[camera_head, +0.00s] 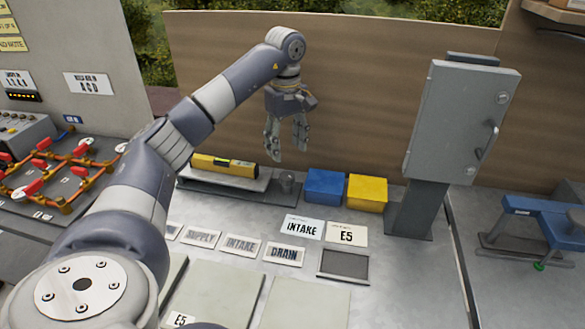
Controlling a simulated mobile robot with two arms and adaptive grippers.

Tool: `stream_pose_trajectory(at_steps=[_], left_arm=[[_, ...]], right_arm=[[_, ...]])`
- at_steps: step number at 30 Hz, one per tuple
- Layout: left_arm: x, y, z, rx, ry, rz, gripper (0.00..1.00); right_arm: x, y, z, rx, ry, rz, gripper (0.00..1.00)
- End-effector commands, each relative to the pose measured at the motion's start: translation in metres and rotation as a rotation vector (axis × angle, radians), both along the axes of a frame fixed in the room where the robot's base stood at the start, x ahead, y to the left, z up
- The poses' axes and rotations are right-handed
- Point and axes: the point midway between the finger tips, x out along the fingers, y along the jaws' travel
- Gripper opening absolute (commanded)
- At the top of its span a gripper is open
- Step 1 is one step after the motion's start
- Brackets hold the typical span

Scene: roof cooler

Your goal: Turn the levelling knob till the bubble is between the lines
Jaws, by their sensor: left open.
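A yellow spirit level (223,166) lies on a grey plate on a dark base at the back of the bench. Its bubble and lines are too small to make out. A grey levelling knob (287,180) stands upright at the right end of that base. My left gripper (289,157) hangs above the knob, fingers pointing down, open and empty. Its fingertips are apart from the knob. My right gripper is not in view.
A blue block (325,187) and a yellow block (367,193) stand right of the knob. A grey cabinet (455,120) on a post is further right. Red-handled valves (35,185) are at left. Label plates (240,244) lie in front. A wooden wall (370,75) closes the back.

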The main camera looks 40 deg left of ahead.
Motion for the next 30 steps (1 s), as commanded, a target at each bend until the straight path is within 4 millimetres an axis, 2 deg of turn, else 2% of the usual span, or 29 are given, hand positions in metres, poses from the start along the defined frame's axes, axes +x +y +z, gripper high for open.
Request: stream_pose_trajectory(at_steps=[1,5,12,18,26,30], left_arm=[[-0.001,0.000,-0.012,0.000,0.004,-0.001,0.54],[-0.001,0.000,-0.036,-0.001,0.005,-0.001,0.54],[-0.001,0.000,-0.075,-0.001,0.003,0.000,0.54],[-0.001,0.000,-0.088,-0.001,0.000,0.000,0.54],[0.000,0.000,-0.089,-0.001,-0.001,0.000,0.54],[0.000,0.000,-0.089,-0.001,-0.001,-0.001,0.25]], right_arm=[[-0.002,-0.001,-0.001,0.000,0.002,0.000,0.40],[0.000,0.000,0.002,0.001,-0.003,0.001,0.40],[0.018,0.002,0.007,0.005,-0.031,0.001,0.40],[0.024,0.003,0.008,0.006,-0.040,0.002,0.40],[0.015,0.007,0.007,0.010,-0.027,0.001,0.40],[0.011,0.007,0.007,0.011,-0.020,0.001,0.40]])
